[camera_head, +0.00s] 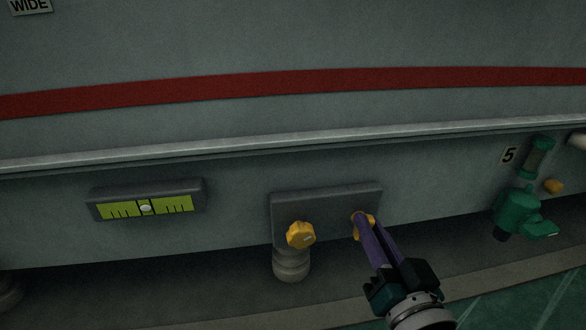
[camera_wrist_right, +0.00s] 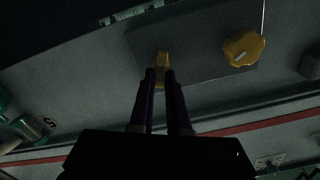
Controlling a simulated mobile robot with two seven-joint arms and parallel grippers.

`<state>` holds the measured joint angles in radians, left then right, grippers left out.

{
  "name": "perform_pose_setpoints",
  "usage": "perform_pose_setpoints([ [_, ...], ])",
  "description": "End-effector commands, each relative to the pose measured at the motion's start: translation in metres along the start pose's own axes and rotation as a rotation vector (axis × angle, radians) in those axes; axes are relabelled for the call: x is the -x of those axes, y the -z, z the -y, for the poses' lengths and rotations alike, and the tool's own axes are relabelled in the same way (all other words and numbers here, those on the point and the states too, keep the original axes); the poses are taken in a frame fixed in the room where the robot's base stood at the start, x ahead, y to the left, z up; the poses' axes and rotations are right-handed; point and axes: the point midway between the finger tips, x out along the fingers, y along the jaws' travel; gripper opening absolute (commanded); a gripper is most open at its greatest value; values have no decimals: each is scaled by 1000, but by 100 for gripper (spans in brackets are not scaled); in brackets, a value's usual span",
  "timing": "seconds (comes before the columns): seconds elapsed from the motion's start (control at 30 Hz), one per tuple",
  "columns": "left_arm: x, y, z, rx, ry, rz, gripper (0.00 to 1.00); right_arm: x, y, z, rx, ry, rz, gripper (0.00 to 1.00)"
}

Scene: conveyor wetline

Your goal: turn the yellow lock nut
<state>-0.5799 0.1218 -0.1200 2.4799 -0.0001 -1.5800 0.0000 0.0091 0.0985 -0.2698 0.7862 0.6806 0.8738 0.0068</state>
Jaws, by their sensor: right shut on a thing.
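A grey plate (camera_head: 327,203) on the machine's side carries two yellow parts. The left one is a lobed yellow knob (camera_head: 300,235) with a pale mark; it also shows in the right wrist view (camera_wrist_right: 243,49). The right one is the yellow lock nut (camera_head: 370,224), partly hidden behind my right gripper in the head view. In the right wrist view the yellow lock nut (camera_wrist_right: 162,70) sits between the tips of the purple fingers. My right gripper (camera_head: 362,218) is shut on it. My left gripper is not in view.
A green fitting (camera_head: 518,212) and a label "5" (camera_head: 509,155) are at the right. A grey foot (camera_head: 291,265) stands below the left knob. A ledge (camera_head: 240,145) runs above.

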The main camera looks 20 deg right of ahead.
Motion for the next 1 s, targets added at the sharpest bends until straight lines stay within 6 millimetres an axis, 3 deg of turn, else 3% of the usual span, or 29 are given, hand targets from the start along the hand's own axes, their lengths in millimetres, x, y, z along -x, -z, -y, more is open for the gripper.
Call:
perform_pose_setpoints([
  [1.0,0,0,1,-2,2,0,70,0,-5,-9,-965,0,1,0],
])
